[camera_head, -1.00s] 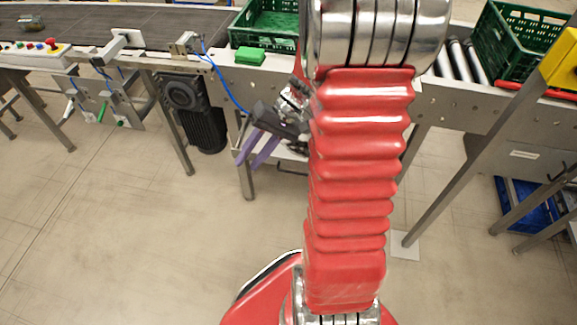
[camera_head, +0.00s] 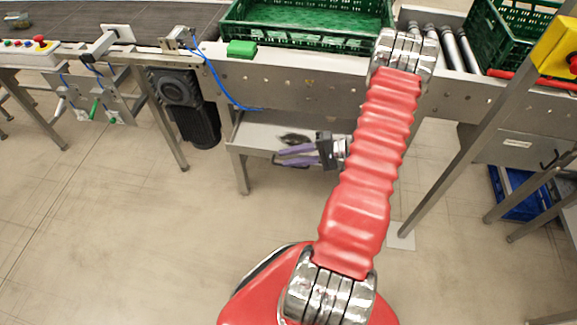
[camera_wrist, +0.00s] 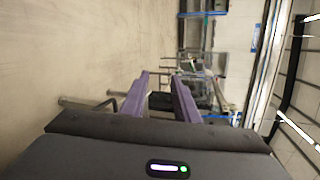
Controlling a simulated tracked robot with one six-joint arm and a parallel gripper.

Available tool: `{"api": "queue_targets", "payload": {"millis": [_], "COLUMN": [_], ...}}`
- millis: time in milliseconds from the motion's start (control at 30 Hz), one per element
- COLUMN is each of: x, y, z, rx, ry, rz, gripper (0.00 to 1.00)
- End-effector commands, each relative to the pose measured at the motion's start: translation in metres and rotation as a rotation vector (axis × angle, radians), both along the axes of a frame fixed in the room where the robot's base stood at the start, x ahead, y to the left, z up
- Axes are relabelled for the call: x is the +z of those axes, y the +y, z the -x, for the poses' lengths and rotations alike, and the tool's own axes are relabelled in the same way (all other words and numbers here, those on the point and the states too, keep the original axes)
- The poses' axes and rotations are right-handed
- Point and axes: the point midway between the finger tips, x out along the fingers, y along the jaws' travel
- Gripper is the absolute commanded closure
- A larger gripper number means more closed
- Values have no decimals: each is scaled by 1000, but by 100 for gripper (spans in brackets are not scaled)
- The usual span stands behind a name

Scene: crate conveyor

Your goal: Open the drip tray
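I cannot tell for sure which part is the drip tray. A grey metal tray or shelf (camera_head: 258,132) sits under the conveyor at the middle of the head view. Further right, a grey box front (camera_head: 512,147) with a white label hangs under the conveyor, with a black handle (camera_head: 551,160) at its right. My gripper (camera_head: 280,156) has two purple fingers and points left, in front of the grey shelf. In the wrist view my gripper (camera_wrist: 160,76) is open, with its fingers apart and nothing visibly held.
A green crate (camera_head: 305,38) is on the conveyor, and another (camera_head: 515,35) stands at the right. A motor (camera_head: 186,105) and blue hose hang under the conveyor. A slanted grey post (camera_head: 470,150) stands between my arm and the labelled box.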

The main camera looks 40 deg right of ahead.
Motion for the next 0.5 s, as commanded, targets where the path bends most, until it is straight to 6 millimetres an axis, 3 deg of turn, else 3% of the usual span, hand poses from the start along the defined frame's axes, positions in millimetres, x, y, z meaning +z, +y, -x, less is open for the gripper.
{"api": "queue_targets", "payload": {"millis": [500], "x": [-114], "y": [-70], "z": [55], "rx": [-415], "ry": [-157], "rz": [-105], "gripper": [72]}}
